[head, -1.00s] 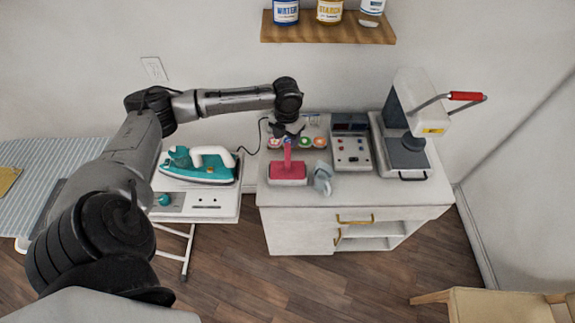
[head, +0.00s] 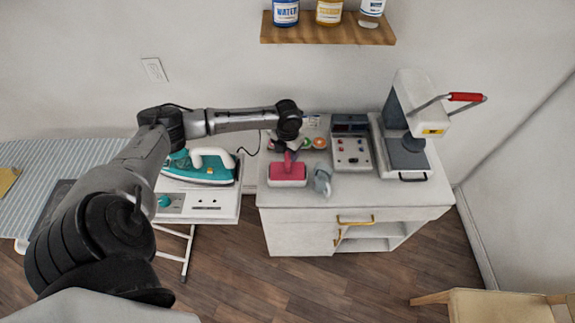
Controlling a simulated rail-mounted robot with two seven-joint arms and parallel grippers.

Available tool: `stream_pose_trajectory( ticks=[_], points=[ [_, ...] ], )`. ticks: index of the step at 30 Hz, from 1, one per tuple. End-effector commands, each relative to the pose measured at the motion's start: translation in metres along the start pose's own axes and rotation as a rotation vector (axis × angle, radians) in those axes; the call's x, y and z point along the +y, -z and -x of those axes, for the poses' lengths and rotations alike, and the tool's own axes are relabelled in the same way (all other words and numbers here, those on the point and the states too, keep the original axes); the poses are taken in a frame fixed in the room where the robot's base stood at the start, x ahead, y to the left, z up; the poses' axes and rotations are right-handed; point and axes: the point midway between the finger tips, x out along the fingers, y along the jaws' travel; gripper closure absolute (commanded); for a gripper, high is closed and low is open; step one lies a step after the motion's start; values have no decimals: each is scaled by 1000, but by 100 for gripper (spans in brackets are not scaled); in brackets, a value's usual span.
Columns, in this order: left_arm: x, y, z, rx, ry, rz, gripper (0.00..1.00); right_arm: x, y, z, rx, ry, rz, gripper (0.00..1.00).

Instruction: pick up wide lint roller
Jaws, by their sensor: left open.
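The wide lint roller, a red-pink tool with a broad head (head: 287,175) and an upright handle, rests on the white cabinet top (head: 387,194) near its front left. My left gripper (head: 286,151) is open and points down over the roller, at the top of its handle. The fingers partly hide the handle, and I cannot tell whether they touch it. My right gripper does not show.
A small grey-blue object (head: 322,183) stands close right of the roller. Several round colored items (head: 319,143) lie behind. A control box (head: 351,150) and a heat press (head: 405,155) stand further right. A teal iron (head: 203,168) is at left, and a shelf (head: 330,34) hangs above.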

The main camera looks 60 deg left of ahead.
Motion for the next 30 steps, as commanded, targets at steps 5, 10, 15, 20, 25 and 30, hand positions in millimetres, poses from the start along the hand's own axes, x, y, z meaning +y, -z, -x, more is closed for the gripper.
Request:
stream_pose_trajectory(
  ticks=[5, 10, 15, 20, 25, 30],
  points=[
    [0, 0, 0, 0, 0, 0, 54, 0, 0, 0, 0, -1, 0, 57],
    [0, 0, 0, 0, 0, 0, 70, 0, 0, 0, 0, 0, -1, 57],
    [0, 0, 0, 0, 0, 0, 86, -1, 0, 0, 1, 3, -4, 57],
    [0, 0, 0, 0, 0, 0, 100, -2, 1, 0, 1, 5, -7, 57],
    [0, 0, 1, -1, 0, 1, 100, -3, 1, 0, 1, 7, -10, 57],
    [0, 0, 1, -1, 0, 1, 100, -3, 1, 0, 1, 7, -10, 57]
  ],
)
